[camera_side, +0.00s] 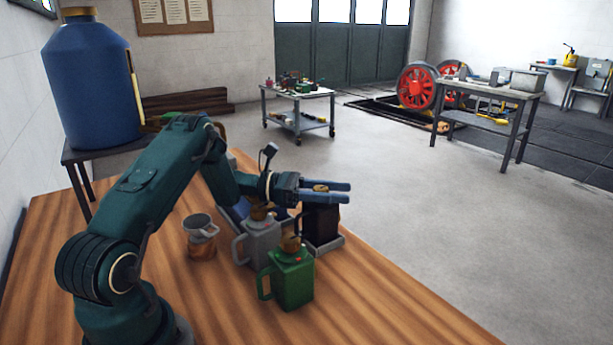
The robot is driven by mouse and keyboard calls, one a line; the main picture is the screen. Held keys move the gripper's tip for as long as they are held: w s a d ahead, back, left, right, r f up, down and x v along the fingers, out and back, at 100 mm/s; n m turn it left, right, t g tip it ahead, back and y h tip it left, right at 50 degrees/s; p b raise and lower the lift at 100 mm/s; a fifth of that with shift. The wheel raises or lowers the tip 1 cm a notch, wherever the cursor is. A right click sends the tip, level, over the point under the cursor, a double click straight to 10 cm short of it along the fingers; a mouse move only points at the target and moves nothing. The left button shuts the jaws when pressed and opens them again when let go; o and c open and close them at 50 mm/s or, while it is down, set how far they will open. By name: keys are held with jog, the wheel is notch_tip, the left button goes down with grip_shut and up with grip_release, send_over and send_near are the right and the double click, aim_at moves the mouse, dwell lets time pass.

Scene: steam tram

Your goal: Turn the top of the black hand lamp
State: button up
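The black hand lamp (320,225) stands upright near the far edge of the wooden table, in a low grey tray (331,245). Its brass-coloured top (320,188) shows between the two blue fingers of my gripper (338,193). My gripper reaches in level from the left, with one finger on each side of the top. The fingers look apart. I cannot tell whether they touch the top. Part of the lamp's upper body is hidden behind the nearer finger.
A grey can (262,243) and a green can (292,278), both with brass tops, stand close in front of the lamp. A metal cup (201,235) stands to their left. A large blue tank (92,85) is behind my arm. The table's right front is clear.

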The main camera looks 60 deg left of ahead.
grip_shut()
jog(key=shift+m+g+h, duration=0.3)
jog(key=shift+g, duration=0.1)
jog(key=shift+s+d+r+m+g+h, duration=0.1)
jog(key=shift+s+d+m+g+h, duration=0.05)
jog(key=shift+m+g+h, duration=0.5)
dwell(0.4)
jog(key=o, duration=0.6)
grip_release()
jog(key=shift+c, duration=0.2)
jog(key=shift+v, duration=2.6)
